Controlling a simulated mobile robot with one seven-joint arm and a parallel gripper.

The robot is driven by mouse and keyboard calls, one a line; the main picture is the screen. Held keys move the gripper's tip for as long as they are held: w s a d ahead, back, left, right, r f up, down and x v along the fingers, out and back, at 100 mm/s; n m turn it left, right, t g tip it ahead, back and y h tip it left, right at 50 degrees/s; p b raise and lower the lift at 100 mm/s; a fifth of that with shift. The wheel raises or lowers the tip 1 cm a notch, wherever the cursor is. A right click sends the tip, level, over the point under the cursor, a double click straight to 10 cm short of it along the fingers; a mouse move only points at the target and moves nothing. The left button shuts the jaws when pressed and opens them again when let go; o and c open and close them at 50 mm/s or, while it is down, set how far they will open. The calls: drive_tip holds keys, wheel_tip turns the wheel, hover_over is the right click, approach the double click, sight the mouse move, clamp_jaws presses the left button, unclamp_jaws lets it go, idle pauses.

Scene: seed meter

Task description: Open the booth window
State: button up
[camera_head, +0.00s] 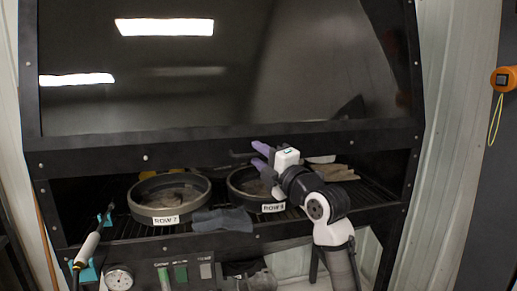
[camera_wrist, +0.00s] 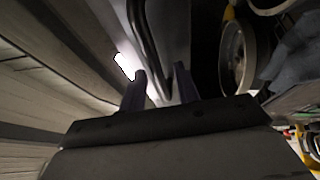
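The booth window (camera_head: 230,75) is a large dark glossy pane in a black frame, its lower edge above the booth opening. A thin dark handle (camera_head: 238,154) shows just below the frame's bottom bar. My gripper (camera_head: 259,156) has purple fingers pointing left, close to the handle's right end. In the wrist view my gripper (camera_wrist: 162,80) has its fingers apart, with the dark handle bar (camera_wrist: 150,45) running down toward the gap between the tips. Whether the fingers touch the bar I cannot tell.
Inside the booth, round pans labelled ROW 7 (camera_head: 149,196) and ROW 8 (camera_head: 240,190) sit on a slatted shelf. A grey cloth (camera_head: 222,220) lies at its front edge and tan gloves (camera_head: 335,172) at the right. A blasting-type tool (camera_head: 90,245) hangs at left.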

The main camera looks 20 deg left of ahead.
drive_tip(key=shift+w+a+r, duration=0.1)
drive_tip(key=shift+w+a, duration=0.15)
drive_tip(key=shift+a, duration=0.15)
clamp_jaws()
drive_tip(key=shift+d, duration=0.1)
